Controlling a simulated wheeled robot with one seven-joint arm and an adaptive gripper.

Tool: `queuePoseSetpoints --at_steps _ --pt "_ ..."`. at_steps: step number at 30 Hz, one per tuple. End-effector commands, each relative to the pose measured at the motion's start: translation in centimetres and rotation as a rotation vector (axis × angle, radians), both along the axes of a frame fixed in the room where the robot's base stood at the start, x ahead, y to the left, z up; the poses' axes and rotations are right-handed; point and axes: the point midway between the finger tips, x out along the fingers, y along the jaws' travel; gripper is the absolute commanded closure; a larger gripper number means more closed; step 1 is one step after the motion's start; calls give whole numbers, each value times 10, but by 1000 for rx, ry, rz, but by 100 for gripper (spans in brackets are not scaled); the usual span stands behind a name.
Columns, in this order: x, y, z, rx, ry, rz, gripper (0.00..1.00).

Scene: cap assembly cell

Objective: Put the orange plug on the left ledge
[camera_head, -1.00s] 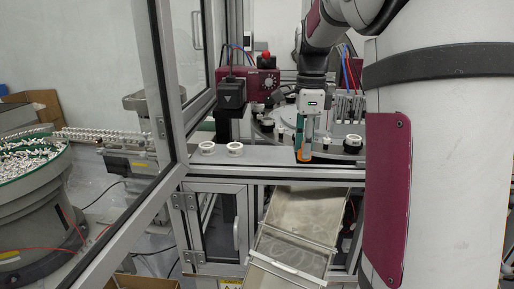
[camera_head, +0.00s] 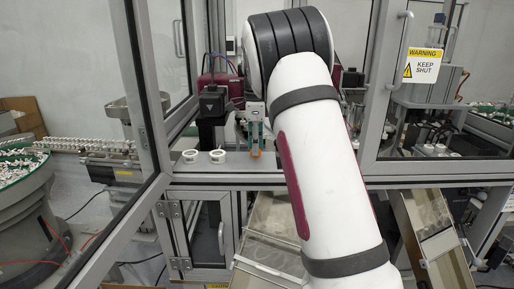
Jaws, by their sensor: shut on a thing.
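My gripper (camera_head: 256,140) points down over the front ledge of the machine, to the right of two white rings. Its greenish fingers are shut on the orange plug (camera_head: 256,154), of which only a small low part shows between the fingertips. The grey left ledge (camera_head: 205,169) runs along the cell front, left of my arm. I cannot tell whether the plug touches the ledge or hangs just above it.
Two white rings (camera_head: 190,155) (camera_head: 217,156) stand on the ledge close to my gripper. A black block on a post (camera_head: 212,101) stands behind them. A door frame (camera_head: 147,95) bounds the left side. My arm hides the machine's middle. A metal chute (camera_head: 270,235) slopes below.

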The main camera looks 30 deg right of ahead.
Motion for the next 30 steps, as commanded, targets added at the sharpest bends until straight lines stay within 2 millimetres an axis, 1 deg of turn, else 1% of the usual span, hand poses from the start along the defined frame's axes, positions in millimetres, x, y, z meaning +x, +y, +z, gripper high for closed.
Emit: queuePoseSetpoints --at_steps 1,4,14,15,17,18,26,30 --pt "-3 0 -5 0 2 -1 89" --pt "-2 -1 -12 -1 -2 -1 89" --pt "0 0 -16 -1 -2 0 89" --pt "0 0 -17 -1 -2 0 69" --pt "0 0 -16 -1 -2 0 55" --pt "0 0 -16 -1 -2 0 53" --pt "-1 0 -16 -1 -2 0 53" --pt "1 -1 -8 -3 -6 0 53"
